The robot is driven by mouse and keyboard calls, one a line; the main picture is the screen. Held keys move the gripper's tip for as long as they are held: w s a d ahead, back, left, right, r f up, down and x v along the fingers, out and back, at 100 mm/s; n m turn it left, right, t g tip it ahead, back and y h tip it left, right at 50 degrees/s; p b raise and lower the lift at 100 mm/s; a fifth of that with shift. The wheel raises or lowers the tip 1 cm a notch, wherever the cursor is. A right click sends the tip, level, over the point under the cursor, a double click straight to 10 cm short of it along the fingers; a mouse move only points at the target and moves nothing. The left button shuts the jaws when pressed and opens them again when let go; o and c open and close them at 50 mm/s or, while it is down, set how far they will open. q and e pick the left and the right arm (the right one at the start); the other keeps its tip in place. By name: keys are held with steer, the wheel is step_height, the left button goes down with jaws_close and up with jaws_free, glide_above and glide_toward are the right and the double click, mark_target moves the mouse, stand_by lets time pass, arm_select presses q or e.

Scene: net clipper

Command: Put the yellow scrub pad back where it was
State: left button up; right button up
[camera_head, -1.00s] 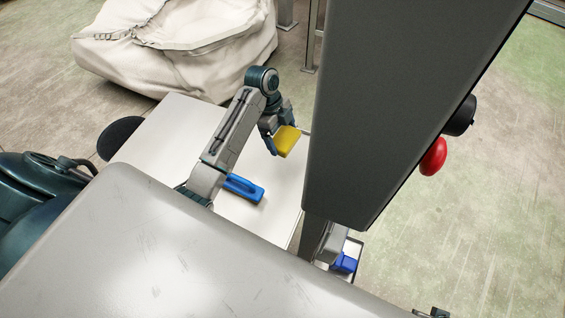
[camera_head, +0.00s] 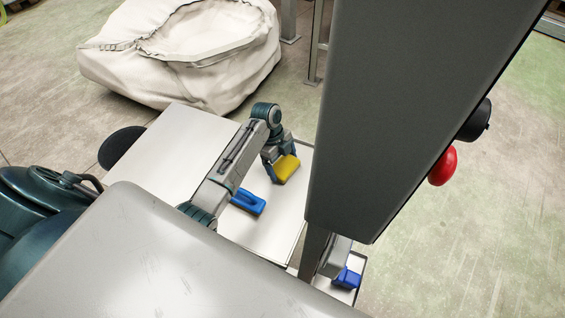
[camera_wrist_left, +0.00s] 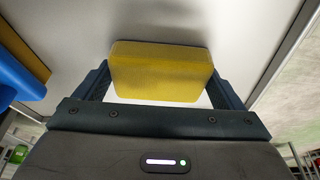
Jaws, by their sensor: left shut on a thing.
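The yellow scrub pad (camera_head: 286,168) is between the fingers of my left gripper (camera_head: 280,165), over the far right part of the white table (camera_head: 185,140). In the left wrist view the pad (camera_wrist_left: 160,72) fills the space between the two fingers of the gripper (camera_wrist_left: 160,90), which is shut on it. Whether the pad touches the table or hangs just above it I cannot tell. My right gripper is not clearly visible; part of an arm shows low behind the grey column.
A blue handled tool (camera_head: 248,202) lies on the table, left of the pad. In the left wrist view, blue and yellow shapes (camera_wrist_left: 20,75) show at the left edge. A blue object (camera_head: 347,279) sits in a tray below the column. A big white sack (camera_head: 185,60) stands behind.

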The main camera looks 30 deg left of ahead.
arm_select(q)
steer(key=o, duration=0.6)
arm_select(e)
steer(key=shift+f, duration=0.1)
arm_select(q)
steer(key=p+v, duration=0.1)
steer(key=v, duration=1.1)
arm_select(e)
steer(key=x, duration=0.3)
steer(key=shift+s, duration=0.25)
steer(key=shift+d, duration=0.1)
